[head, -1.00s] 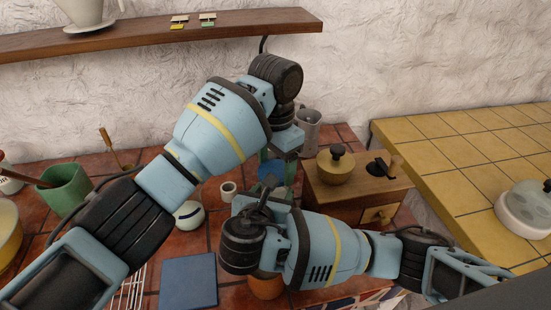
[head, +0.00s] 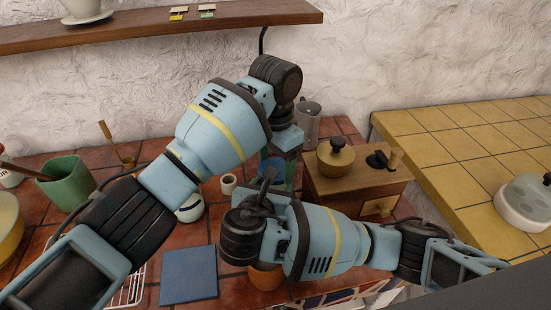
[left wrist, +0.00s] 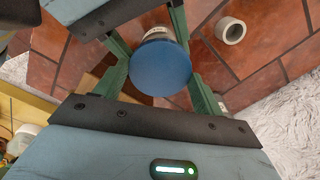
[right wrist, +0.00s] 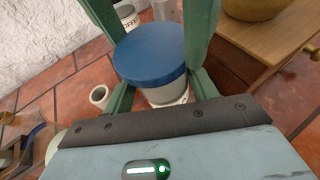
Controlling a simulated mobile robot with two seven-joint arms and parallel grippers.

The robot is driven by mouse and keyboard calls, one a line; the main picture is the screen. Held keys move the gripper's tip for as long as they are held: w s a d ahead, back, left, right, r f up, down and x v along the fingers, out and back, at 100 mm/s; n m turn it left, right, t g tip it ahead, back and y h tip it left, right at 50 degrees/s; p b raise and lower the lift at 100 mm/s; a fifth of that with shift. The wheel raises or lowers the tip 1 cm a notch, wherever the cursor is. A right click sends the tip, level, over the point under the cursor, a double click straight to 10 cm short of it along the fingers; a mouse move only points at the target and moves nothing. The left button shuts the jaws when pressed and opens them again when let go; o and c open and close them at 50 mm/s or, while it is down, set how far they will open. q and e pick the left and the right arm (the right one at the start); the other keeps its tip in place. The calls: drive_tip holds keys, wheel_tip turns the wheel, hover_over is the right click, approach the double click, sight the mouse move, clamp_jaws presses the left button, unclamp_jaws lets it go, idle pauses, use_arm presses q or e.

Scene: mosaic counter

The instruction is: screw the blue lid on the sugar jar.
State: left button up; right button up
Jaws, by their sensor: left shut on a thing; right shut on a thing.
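The blue lid (right wrist: 150,50) sits on top of the pale sugar jar (right wrist: 168,94) in the right wrist view, roughly level, with no clear gap. Whether its thread is engaged cannot be seen. The left wrist view shows the lid (left wrist: 160,67) from above, covering most of the jar (left wrist: 158,32). My left gripper (left wrist: 158,72) is shut on the lid from above, one finger on each side. My right gripper (right wrist: 160,92) is shut on the jar body below the lid. In the head view the lid (head: 271,166) shows partly between the arms, and the jar is mostly hidden.
A wooden grinder box (head: 350,185) stands close to the right of the grippers. A small white cup (head: 228,183) and a round white pot (head: 190,208) are to the left. A grey canister (head: 307,122) stands behind. A blue board (head: 188,275) lies in front.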

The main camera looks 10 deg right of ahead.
use_arm(q)
drive_tip(key=shift+a+f, duration=0.1)
drive_tip(key=shift+f, duration=1)
idle(0.6)
drive_tip(key=shift+s+r, duration=0.1)
drive_tip(key=shift+r, duration=0.3)
drive_tip(key=shift+r, duration=0.15)
drive_tip(key=shift+r, duration=0.45)
idle(0.6)
drive_tip(key=shift+f, duration=1.15)
idle(0.5)
drive_tip(key=shift+r, duration=0.4)
drive_tip(key=shift+s+r, duration=0.1)
drive_tip(key=shift+r, duration=0.65)
idle(0.5)
